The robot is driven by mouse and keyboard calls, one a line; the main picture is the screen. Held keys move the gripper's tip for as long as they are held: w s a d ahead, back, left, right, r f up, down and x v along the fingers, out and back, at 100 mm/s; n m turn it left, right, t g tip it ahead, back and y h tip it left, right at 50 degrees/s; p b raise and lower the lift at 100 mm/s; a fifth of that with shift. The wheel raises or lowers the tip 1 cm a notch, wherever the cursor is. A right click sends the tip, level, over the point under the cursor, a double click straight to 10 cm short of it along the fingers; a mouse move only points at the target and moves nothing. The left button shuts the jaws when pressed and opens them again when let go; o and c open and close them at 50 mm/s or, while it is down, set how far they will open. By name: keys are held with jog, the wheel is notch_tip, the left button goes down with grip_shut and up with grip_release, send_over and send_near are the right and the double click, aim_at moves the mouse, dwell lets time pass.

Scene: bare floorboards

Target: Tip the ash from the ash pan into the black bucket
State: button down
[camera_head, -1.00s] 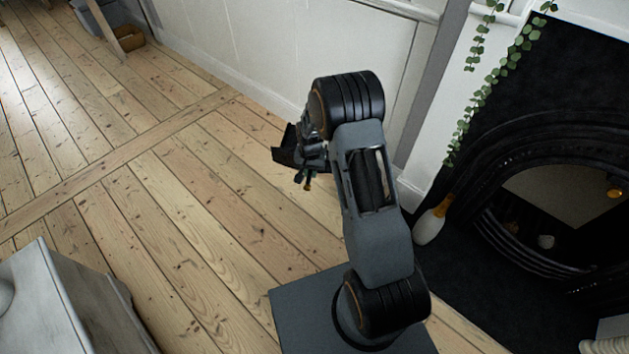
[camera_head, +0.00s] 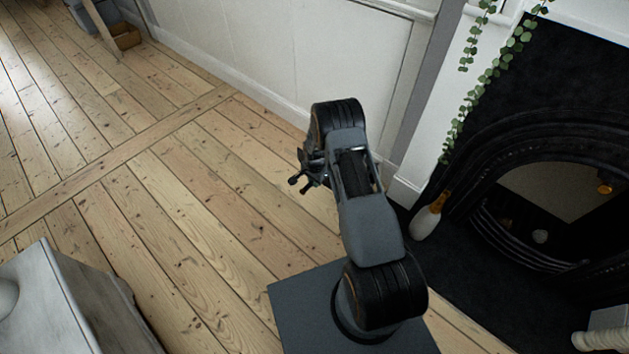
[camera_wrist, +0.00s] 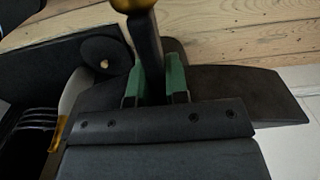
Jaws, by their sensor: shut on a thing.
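My gripper (camera_head: 308,181) is at the end of my raised arm, over the floorboards left of the fireplace. In the wrist view its green fingers (camera_wrist: 154,88) are shut on the black, gold-ended handle of the ash pan. The dark ash pan (camera_wrist: 250,90) appears to spread out behind the fingers, toward the right. Its inside and any ash are not visible. In the head view the pan is hidden by my arm. I see no black bucket in either view.
A pale cabinet (camera_head: 50,300) is at lower left. A wooden box (camera_head: 127,37) lies far off. The floorboards (camera_head: 180,200) between are clear.

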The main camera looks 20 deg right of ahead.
jog(key=shift+a, duration=0.1)
jog(key=shift+s+d+r+y+p, duration=0.1)
jog(key=shift+d+r+y+p, duration=0.2)
jog(key=shift+r, duration=0.15)
jog(key=shift+d+r+y+p, duration=0.2)
jog(key=shift+r+y, duration=0.1)
jog(key=shift+r, duration=0.1)
jog(key=shift+s+d+r+t+y+b, duration=0.35)
jog(key=shift+d+r+y+b, duration=0.45)
jog(key=shift+d+r+y, duration=0.3)
jog(key=shift+s+d+r+t+y+b, duration=0.25)
jog(key=shift+d+r+t+y+b, duration=0.15)
jog(key=shift+d+r+y+b, duration=0.65)
jog(key=shift+s+d+r+t+y+b, duration=0.35)
jog(key=shift+d+r+y+b, duration=0.4)
jog(key=shift+r, duration=0.55)
jog(key=s+d+r+t+y+b, duration=0.1)
jog(key=d+r+y, duration=0.2)
jog(key=d+y, duration=0.1)
jog(key=shift+v, duration=1)
jog(key=shift+s+d+f, duration=0.15)
jog(key=shift+d, duration=0.05)
